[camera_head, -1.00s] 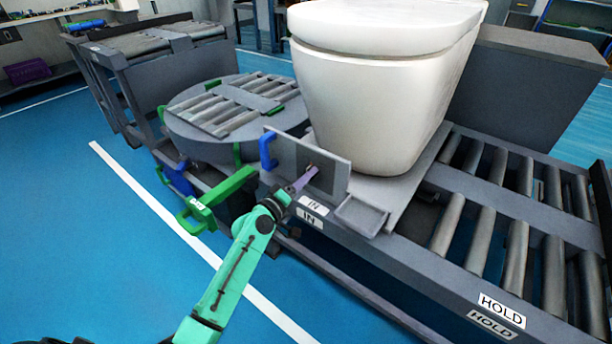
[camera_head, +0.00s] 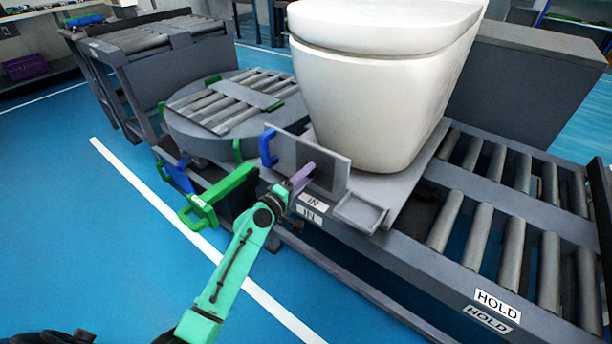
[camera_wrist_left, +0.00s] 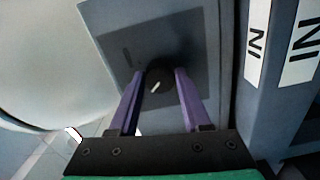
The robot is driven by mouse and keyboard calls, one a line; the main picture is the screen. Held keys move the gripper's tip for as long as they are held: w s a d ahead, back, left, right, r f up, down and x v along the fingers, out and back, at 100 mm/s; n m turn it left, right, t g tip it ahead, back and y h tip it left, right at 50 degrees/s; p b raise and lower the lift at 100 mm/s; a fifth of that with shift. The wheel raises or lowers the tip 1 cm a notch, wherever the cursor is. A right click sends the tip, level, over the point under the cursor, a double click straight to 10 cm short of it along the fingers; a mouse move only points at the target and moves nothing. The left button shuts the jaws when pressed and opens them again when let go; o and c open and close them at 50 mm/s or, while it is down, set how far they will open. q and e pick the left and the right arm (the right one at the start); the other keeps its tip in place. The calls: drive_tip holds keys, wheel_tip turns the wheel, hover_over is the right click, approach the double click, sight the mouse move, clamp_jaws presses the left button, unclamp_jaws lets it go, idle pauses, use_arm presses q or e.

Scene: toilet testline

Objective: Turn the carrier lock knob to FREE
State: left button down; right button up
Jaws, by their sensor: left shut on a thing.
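The carrier lock knob (camera_wrist_left: 158,76) is a small dark round knob with a white pointer mark, on a grey upright panel (camera_wrist_left: 118,22). In the left wrist view the two purple fingers of my left gripper (camera_wrist_left: 160,88) stand on either side of the knob, shut on it. In the head view my left gripper (camera_head: 302,178) reaches the front of the panel (camera_head: 283,150), and the knob is hidden behind the fingers. The panel stands on the grey carrier (camera_head: 410,198) that bears a white toilet (camera_head: 375,95). My right gripper is not in view.
A blue handle (camera_head: 267,147) is at the panel's left edge. A green handle (camera_head: 222,190) juts out close to my left arm. A roller conveyor with a HOLD label (camera_head: 497,304) lies right, a round turntable (camera_head: 195,145) left. Open blue floor lies front left.

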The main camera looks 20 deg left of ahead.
use_arm(q)
drive_tip(key=shift+c, duration=1.8)
unclamp_jaws()
drive_tip(key=b+v, duration=0.1)
drive_tip(key=v, duration=1.3)
drive_tip(key=shift+s+b, duration=0.25)
drive_tip(key=shift+b, duration=0.05)
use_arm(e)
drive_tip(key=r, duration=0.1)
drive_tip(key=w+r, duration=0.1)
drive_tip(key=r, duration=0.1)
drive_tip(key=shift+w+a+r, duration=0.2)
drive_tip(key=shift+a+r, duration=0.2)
use_arm(q)
drive_tip(key=shift+f, duration=0.1)
